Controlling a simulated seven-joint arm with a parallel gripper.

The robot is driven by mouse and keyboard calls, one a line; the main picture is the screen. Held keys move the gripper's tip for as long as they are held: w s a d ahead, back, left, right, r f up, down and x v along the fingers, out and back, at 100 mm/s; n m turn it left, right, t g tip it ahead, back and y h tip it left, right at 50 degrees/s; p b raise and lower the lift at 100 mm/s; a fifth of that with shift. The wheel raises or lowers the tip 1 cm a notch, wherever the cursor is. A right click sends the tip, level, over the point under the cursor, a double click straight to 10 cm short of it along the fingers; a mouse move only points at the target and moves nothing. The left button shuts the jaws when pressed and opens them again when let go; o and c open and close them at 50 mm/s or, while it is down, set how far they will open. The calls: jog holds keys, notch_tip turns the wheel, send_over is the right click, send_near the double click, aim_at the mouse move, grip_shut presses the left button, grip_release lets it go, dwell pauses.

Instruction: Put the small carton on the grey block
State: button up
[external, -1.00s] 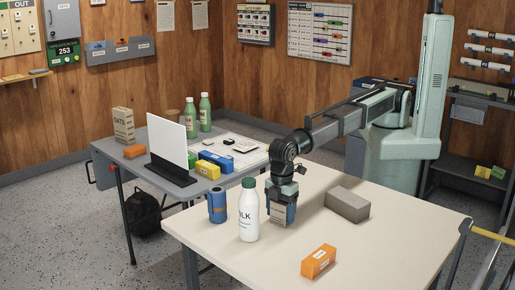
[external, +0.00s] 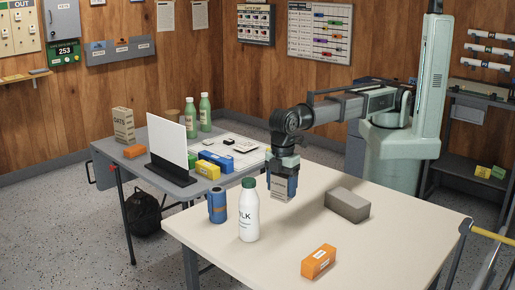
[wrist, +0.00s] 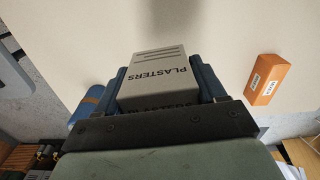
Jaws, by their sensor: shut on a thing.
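The small carton is a grey box labelled PLASTERS; it shows in the wrist view (wrist: 158,78) between the two blue fingers. In the external view my gripper (external: 284,182) is shut on this carton (external: 281,189) and holds it above the cream table, behind the milk bottle. The grey block (external: 347,205) lies on the table to the right of my gripper, apart from it. The block does not show in the wrist view.
A white milk bottle (external: 249,212) and a blue can (external: 217,205) stand close by, left of the carton. An orange box (external: 318,261) lies near the table's front. The table (external: 400,225) is clear around the block. A second table with a white panel (external: 167,140) stands behind left.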

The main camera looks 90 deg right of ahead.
jog(key=shift+s+a+r, duration=0.25)
jog(key=shift+r, duration=0.1)
jog(key=s+a+r, duration=0.2)
jog(key=s+a, duration=0.1)
notch_tip(320, 180, up, 4)
jog(key=n, duration=0.3)
send_over(348, 196)
jog(key=shift+f, duration=4.75)
jog(key=shift+f, duration=0.1)
jog(key=o, duration=1)
